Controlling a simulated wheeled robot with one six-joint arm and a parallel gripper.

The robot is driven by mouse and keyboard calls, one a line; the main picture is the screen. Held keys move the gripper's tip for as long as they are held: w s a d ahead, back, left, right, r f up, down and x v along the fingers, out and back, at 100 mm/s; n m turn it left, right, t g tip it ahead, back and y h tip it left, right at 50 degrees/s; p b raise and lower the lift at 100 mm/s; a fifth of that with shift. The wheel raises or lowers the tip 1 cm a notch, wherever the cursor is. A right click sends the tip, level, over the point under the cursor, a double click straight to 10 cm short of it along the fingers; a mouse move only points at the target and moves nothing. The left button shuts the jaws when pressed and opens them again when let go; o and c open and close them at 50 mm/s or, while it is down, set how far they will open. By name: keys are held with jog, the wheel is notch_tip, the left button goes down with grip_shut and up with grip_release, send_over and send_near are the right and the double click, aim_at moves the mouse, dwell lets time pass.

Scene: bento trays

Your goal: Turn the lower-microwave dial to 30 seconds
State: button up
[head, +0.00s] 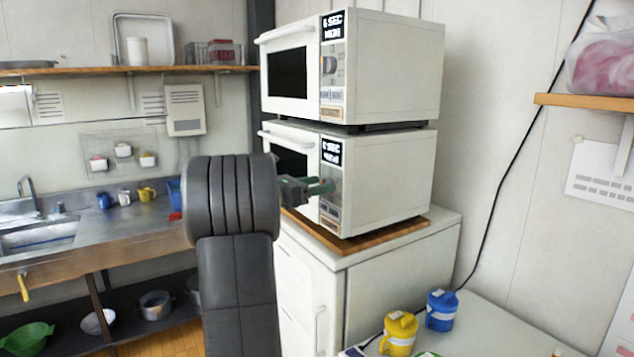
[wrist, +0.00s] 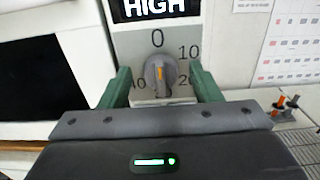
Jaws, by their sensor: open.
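The lower microwave (head: 385,190) is white and stands under the upper one. Its display (head: 331,152) has a line with SEC; the wrist view shows HIGH on the display (wrist: 157,8). The lower-microwave dial (wrist: 160,75) is a grey round knob with an orange mark pointing up toward the printed 0. The 10 and part of a 20 show at its right. My gripper (wrist: 160,84) is open, with one green finger on each side of the dial; I see no clear contact. In the head view my gripper (head: 322,187) covers the dial.
The upper microwave (head: 390,65) sits directly above. Both stand on a wooden board (head: 360,240) on a white cabinet (head: 400,265). Yellow (head: 398,333) and blue (head: 441,310) containers stand on the counter at the lower right. A sink counter (head: 110,220) is at the left.

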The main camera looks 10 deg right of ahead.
jog(key=shift+d, duration=0.15)
jog(key=c, duration=1)
